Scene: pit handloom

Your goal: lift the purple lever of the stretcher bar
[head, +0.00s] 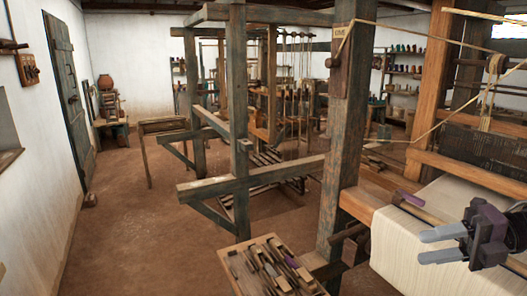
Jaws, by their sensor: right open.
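The purple lever (412,198) lies low along the stretcher bar (427,214), near the bar's left end. The bar runs across the pale cloth (398,240) at the right of the head view, and its right part is hidden behind my right gripper and arm. My right gripper (424,248) is open, with its two grey fingers pointing left over the cloth. It appears below and to the right of the lever in the picture, apart from it, with nothing between its fingers. My left gripper is not in view.
A thick loom post (345,130) stands just left of the cloth. A wooden tray of tools (239,284) sits at the bottom centre, with another purple item (291,262) in it. Cords stretch above the cloth. The earthen floor at left is clear.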

